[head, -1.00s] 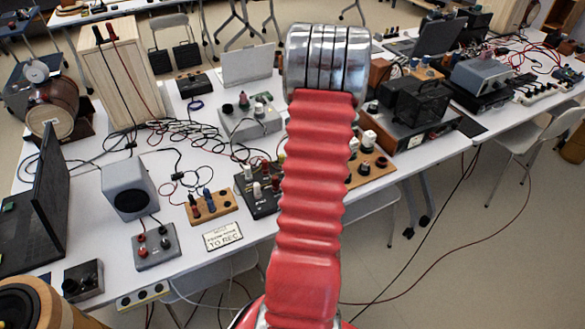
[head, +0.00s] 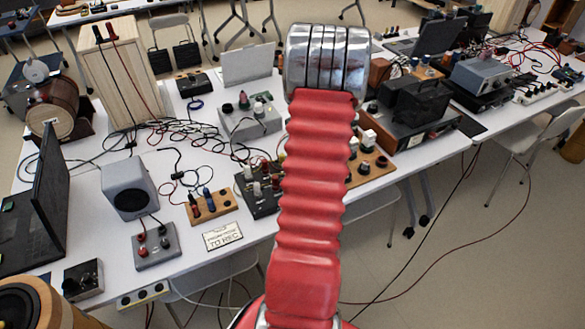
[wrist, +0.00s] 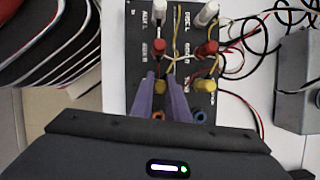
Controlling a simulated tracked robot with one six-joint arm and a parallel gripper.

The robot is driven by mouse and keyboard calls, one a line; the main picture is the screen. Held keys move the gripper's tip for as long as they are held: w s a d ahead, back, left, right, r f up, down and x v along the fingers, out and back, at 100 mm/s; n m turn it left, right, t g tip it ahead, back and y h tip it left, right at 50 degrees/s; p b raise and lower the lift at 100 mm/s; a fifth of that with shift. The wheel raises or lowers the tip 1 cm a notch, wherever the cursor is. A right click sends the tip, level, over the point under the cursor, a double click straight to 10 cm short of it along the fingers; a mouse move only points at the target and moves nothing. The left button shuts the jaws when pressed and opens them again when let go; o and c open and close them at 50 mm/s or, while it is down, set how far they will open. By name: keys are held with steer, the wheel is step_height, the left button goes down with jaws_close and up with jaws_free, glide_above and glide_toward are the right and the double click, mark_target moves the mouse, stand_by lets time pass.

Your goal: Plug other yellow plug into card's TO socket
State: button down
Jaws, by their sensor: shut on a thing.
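In the wrist view my gripper (wrist: 162,80) has two purple fingers, shut on a yellow plug (wrist: 160,86) at the dark socket board (wrist: 136,75). Whether that plug is seated or just above the board I cannot tell. A second yellow plug (wrist: 205,86) sits to its right. The small white card (head: 222,236) lies at the table's front edge in the head view; its lettering is too small to read surely. In the head view my red arm hides the gripper.
White plugs (wrist: 208,14) and red plugs (wrist: 209,47) stand on the board above the yellow ones. An orange socket (wrist: 158,117) and a blue socket (wrist: 201,114) show nearer me. Loose wires lie right of the board. A wooden board (head: 210,208) lies near the card.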

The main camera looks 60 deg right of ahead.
steer(key=shift+f, duration=0.7)
stand_by(0.4)
steer(key=c, duration=1.6)
jaws_free()
steer(key=shift+c, duration=0.2)
steer(key=shift+r, duration=0.15)
steer(key=shift+r, duration=3.65)
